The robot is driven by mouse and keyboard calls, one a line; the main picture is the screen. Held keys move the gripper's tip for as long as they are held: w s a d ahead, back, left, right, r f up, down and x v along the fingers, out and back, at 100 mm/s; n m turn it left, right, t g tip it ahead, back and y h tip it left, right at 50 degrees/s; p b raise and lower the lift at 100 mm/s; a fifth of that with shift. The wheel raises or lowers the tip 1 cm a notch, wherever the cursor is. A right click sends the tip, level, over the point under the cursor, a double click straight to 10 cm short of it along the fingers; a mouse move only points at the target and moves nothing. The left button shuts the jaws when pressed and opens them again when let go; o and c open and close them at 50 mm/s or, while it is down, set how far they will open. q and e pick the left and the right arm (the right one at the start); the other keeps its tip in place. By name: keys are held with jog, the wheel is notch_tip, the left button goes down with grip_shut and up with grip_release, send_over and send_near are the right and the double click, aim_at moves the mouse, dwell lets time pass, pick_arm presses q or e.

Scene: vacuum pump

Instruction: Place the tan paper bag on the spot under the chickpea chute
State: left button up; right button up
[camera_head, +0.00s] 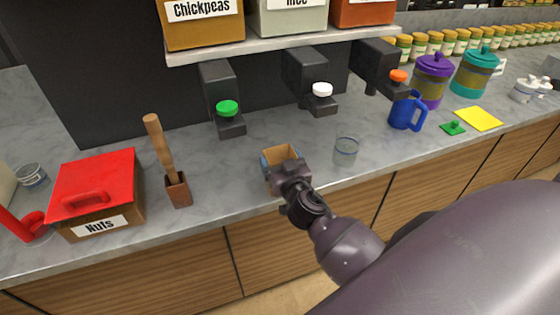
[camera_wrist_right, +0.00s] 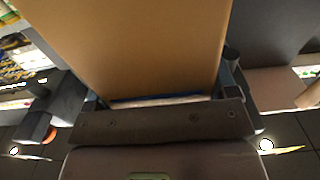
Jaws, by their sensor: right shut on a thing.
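The tan paper bag (camera_head: 281,153) is open at the top and stands roughly upright near the counter's front edge. It fills the upper middle of the right wrist view (camera_wrist_right: 130,45). My right gripper (camera_head: 284,166) is shut on it from the front, with one finger at each side. I cannot tell whether the bag's base touches the counter. The chickpea chute (camera_head: 217,80), with a green knob (camera_head: 228,108), hangs under the Chickpeas bin (camera_head: 202,28), left of and behind the bag. The counter below it looks bare. My left gripper is not in view.
A clear glass (camera_head: 345,151) stands just right of the bag. A wooden-handled tool in a brown holder (camera_head: 178,189) and the red-lidded Nuts box (camera_head: 97,190) are at left. A white-knobbed chute (camera_head: 305,75) hangs behind the bag. A blue jug (camera_head: 402,113) is farther right.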

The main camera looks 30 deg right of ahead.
jog(key=shift+f, duration=0.15)
jog(key=o, duration=0.8)
